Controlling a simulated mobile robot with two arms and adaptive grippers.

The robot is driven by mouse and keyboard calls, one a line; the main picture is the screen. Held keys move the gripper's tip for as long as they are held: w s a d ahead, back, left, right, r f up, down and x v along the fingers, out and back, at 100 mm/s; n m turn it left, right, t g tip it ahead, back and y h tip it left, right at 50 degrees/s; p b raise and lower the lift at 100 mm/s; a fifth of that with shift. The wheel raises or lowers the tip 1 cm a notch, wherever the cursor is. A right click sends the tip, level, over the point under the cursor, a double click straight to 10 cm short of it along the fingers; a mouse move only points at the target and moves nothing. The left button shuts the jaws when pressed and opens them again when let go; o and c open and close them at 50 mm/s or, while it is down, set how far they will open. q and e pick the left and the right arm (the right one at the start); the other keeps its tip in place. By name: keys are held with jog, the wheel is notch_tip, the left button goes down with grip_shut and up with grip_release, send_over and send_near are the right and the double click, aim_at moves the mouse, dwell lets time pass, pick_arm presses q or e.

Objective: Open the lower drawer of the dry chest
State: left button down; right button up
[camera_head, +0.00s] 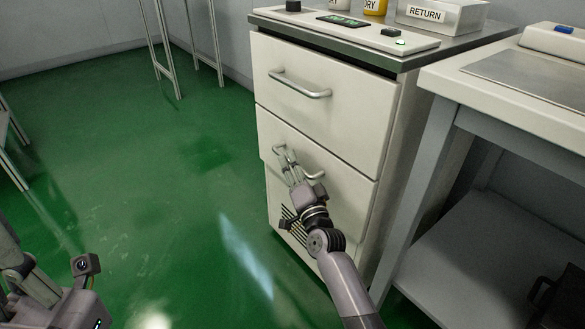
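The dry chest (385,150) is a pale cabinet with two drawers, one above the other. The upper drawer (320,115) looks shut, with a bar handle (300,87). The lower drawer (345,205) has a similar bar handle (315,177), partly hidden by my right gripper. I see no clear gap at the lower drawer. My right gripper (286,156) is at this handle, its fingertips overlapping the left part of the bar. Whether the fingers are closed on it cannot be made out. Part of my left arm shows at the bottom left; its fingers are out of view.
A workbench (500,100) with a lower shelf (480,265) stands close on the right. On the chest top are a box marked RETURN (440,15) and a yellow-labelled container (375,7). The green floor (150,190) left of the chest is clear.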

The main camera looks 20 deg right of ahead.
jog(key=shift+w, duration=0.25)
jog(key=shift+c, duration=0.5)
grip_shut()
